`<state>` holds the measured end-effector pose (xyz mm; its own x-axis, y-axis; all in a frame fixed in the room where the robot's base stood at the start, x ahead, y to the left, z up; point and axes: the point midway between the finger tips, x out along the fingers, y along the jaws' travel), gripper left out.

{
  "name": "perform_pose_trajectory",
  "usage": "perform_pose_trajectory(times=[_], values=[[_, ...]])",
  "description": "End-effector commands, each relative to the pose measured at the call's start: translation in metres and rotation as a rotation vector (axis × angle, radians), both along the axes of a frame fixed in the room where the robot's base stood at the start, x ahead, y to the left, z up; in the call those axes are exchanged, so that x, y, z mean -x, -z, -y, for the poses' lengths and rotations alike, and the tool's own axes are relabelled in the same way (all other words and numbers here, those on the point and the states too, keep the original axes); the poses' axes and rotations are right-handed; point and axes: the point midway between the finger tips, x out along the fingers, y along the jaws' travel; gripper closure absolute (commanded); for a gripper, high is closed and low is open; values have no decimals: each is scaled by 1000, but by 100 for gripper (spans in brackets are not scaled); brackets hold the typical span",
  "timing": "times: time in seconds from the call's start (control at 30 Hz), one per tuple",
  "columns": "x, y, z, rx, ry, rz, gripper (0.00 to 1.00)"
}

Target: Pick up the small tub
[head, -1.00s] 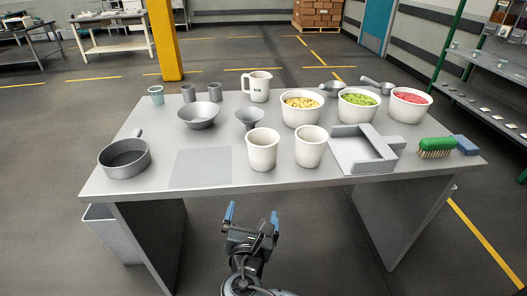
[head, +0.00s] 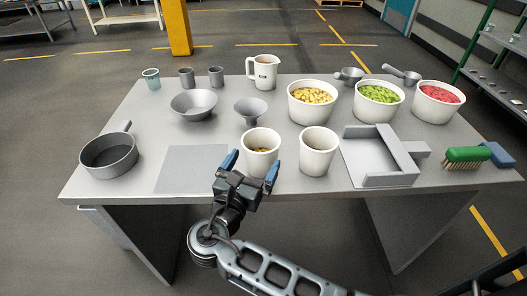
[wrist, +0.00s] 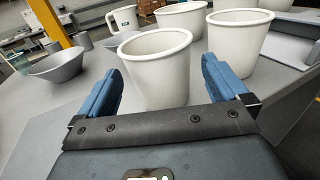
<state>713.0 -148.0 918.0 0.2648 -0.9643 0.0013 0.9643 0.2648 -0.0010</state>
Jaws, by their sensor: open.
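Two small white tubs stand upright side by side near the table's front edge. The left small tub (head: 260,146) has something brownish inside; it also shows in the wrist view (wrist: 158,72). The right small tub (head: 317,153) stands just beside it and shows in the wrist view (wrist: 236,38). My gripper (head: 251,167) is open at the front of the left tub, with one blue finger on either side of it. In the wrist view the left tub stands between and ahead of the fingers. I cannot tell whether either finger touches it.
A grey tray (head: 365,178) lies right of the tubs, a grey funnel (head: 250,110) behind them. Large candy tubs (head: 313,110) and a jug (head: 264,75) stand farther back. A pan (head: 108,158) is at the left. The flat grey mat (head: 190,172) is clear.

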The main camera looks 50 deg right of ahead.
Motion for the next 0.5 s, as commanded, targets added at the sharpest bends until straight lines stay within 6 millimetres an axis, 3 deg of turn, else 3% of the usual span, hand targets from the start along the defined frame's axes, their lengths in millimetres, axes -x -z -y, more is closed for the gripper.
perform_pose_trajectory(times=[0.5], values=[[-18,2,59,-1,1,1,0]])
